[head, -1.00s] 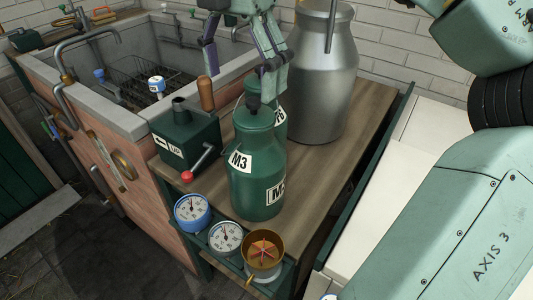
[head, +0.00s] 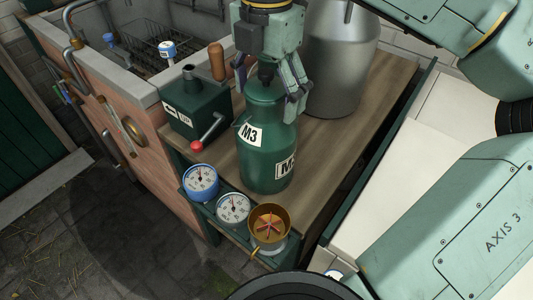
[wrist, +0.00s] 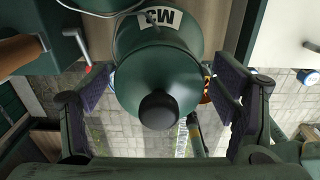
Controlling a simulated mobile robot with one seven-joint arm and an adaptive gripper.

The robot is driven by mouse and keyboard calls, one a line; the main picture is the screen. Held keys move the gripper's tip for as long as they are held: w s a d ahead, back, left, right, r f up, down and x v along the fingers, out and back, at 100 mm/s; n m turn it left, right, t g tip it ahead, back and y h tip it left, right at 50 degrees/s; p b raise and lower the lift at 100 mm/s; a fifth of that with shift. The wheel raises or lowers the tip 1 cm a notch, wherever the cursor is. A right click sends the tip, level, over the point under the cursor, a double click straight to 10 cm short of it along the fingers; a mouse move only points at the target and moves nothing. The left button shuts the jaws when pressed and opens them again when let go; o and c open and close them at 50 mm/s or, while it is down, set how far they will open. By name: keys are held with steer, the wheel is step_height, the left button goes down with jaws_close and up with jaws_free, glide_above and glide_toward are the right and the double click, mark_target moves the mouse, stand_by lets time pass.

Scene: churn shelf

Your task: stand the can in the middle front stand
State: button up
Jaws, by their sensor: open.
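The green can (head: 268,160), marked M3, stands upright on the wooden counter near its front end. Its black knob and shoulder face me in the wrist view (wrist: 160,75). My gripper (head: 268,98) is over the can's top, pointing down and open. In the wrist view its two fingers (wrist: 157,100) are spread on either side of the can, with gaps showing. I cannot make out a middle front stand for certain. A green front ledge holds a blue gauge (head: 201,182), a white-faced gauge (head: 233,208) and a brass cup (head: 268,224).
A green box (head: 195,103) with a red-knobbed crank stands left of the can. A large metal churn (head: 340,65) stands behind it. A stone sink (head: 125,75) is at the left. Bare counter (head: 325,140) shows to the can's right.

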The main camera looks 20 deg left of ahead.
steer(key=shift+f, duration=0.35)
steer(key=shift+c, duration=0.2)
steer(key=shift+r, duration=0.1)
jaws_close()
stand_by(0.6)
